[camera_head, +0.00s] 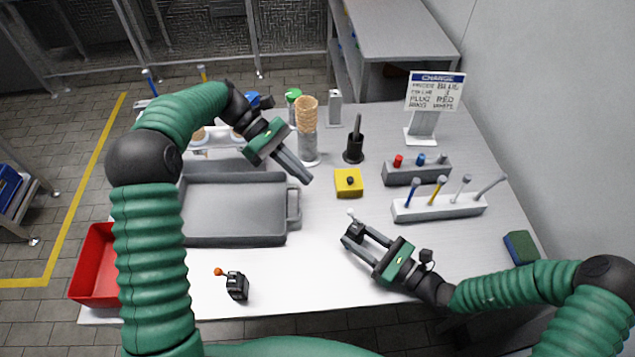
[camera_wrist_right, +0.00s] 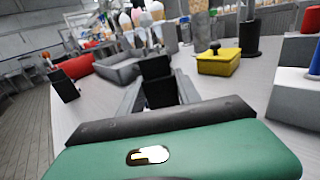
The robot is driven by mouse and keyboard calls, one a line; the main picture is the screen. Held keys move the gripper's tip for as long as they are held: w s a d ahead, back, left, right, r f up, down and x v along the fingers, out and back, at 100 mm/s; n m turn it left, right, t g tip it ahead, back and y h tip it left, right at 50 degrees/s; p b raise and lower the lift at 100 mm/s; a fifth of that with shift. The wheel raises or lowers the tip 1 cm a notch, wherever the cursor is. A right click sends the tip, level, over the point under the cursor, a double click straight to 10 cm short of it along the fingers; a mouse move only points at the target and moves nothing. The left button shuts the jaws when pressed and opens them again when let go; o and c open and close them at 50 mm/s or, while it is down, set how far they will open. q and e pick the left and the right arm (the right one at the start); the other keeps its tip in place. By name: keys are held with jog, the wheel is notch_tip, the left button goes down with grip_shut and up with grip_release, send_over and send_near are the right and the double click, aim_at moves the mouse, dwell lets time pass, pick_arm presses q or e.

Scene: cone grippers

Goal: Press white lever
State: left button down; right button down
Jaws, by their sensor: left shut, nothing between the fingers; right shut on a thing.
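The white lever (camera_head: 351,213) is a short stick with a white ball on a small black box, near the middle of the table. My right gripper (camera_head: 355,239) is at this box, with its fingers around the black body. In the right wrist view the black box (camera_wrist_right: 157,82) sits between the fingers; the white ball cannot be made out there. My left gripper (camera_head: 306,179) is shut and empty, pointing down above the table beside the grey tray's right handle, apart from the lever.
A similar black box with an orange-ball lever (camera_head: 236,286) stands front left. The grey tray (camera_head: 235,240), a yellow block with a black knob (camera_head: 349,184), a cone stack (camera_head: 307,115), and grey holders (camera_head: 440,208) stand around. The front middle table is clear.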

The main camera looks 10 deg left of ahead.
pick_arm(q)
jog(key=shift+a, duration=0.15)
pick_arm(e)
jog(key=shift+d, duration=0.1)
pick_arm(q)
jog(key=f+h, duration=0.1)
jog(key=f+g+h, duration=0.1)
jog(key=f+h, duration=0.1)
jog(key=shift+w+a+g, duration=0.3)
jog(key=shift+w, duration=0.05)
pick_arm(e)
jog(key=shift+s, duration=0.1)
pick_arm(q)
send_near(352, 217)
jog(key=x, duration=0.5)
jog(key=shift+w+f, duration=0.15)
jog(key=shift+f, duration=0.25)
